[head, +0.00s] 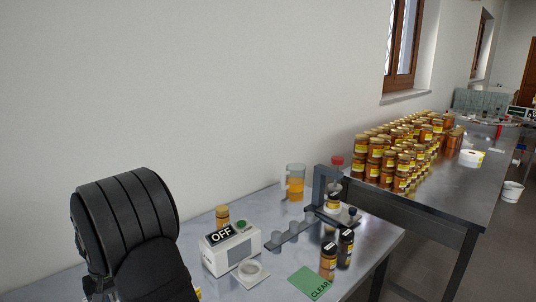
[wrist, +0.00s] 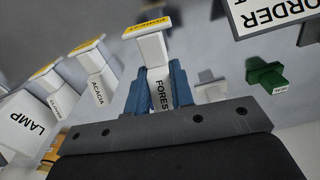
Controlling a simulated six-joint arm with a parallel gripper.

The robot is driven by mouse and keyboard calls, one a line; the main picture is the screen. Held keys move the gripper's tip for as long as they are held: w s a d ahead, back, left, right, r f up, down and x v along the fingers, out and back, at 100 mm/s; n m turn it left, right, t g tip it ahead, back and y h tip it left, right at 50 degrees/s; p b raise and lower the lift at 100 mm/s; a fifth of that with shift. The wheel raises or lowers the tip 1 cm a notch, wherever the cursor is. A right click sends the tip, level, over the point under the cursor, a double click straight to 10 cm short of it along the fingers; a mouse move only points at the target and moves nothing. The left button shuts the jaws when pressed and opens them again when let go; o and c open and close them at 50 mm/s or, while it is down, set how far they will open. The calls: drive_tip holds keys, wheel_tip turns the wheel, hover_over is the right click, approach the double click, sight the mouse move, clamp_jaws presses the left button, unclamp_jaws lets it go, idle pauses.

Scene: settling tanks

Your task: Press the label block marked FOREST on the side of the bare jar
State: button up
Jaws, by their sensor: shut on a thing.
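The FOREST label block (wrist: 152,47) is white with a yellow top and dark FOREST lettering on its side. In the wrist view my gripper (wrist: 159,82) has its blue fingers on either side of it, shut on it. My gripper does not show in the head view. A small amber jar (head: 222,213) with a gold lid stands behind the OFF box, and another jar (head: 333,197) stands inside a grey frame. I cannot tell which jar is the bare one; no jar shows in the wrist view.
A green block (wrist: 266,74) and an ORDER sign (wrist: 280,14) are at right. In the head view the OFF box (head: 232,254) and dark-topped bottles (head: 345,249) crowd the bench.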

drive_tip(key=shift+r, duration=0.1)
idle(0.5)
